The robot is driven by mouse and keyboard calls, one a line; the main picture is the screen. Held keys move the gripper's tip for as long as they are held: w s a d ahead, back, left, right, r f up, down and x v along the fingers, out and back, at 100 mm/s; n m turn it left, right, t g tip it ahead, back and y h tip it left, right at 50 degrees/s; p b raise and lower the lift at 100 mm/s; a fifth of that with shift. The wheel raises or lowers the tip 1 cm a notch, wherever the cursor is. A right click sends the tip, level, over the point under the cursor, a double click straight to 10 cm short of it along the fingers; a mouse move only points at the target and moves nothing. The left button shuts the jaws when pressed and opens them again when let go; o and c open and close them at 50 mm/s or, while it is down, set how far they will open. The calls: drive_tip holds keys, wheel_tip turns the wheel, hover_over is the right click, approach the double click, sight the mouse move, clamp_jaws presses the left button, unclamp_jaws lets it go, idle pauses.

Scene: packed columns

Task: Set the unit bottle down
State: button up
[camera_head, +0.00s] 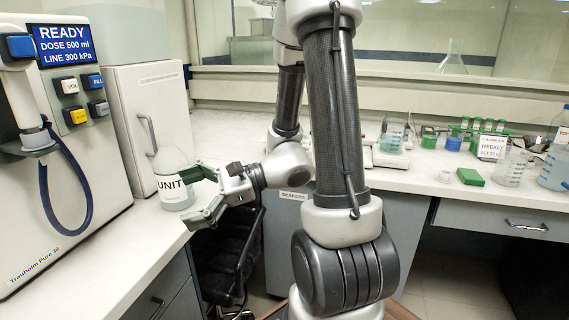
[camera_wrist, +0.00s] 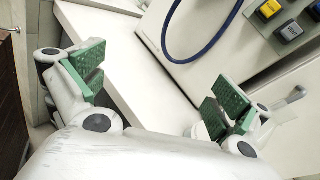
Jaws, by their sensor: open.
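The unit bottle (camera_head: 171,182) is a pale, translucent bottle with a white label reading UNIT. It stands upright on the left white counter in the head view. My gripper (camera_head: 203,196) is open just to the right of the bottle, its green-padded fingers spread and pointing left. The upper finger overlaps the bottle's right edge in the picture; I cannot tell whether it touches. In the wrist view my gripper (camera_wrist: 157,88) has its fingers wide apart with nothing between them. A small pale piece shows by the right finger there; I cannot tell whether it is the bottle.
A dispenser (camera_head: 65,130) with a blue hose and a READY display stands left of the bottle. A white cabinet (camera_head: 152,85) with a handle is close behind it. The left counter (camera_head: 105,262) is clear in front. Glassware and a green block (camera_head: 470,177) occupy the right bench.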

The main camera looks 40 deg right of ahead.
drive_tip(key=s+d+n+g+h, duration=0.4)
drive_tip(key=s+n+g+h, duration=0.2)
drive_tip(key=s+n, duration=0.55)
drive_tip(key=d+r+n+t+h, duration=0.2)
drive_tip(key=d+r+n+h, duration=0.1)
drive_tip(key=d, duration=0.4)
drive_tip(key=d+r+n+t+h, duration=0.2)
drive_tip(key=d+r+n+h, duration=0.1)
drive_tip(key=d, duration=0.4)
drive_tip(key=r+h, duration=0.1)
drive_tip(key=h, duration=0.1)
drive_tip(key=shift+s+d+r+n+h, duration=0.15)
drive_tip(key=shift+s+d+n+h, duration=0.1)
drive_tip(key=shift+n+h, duration=0.1)
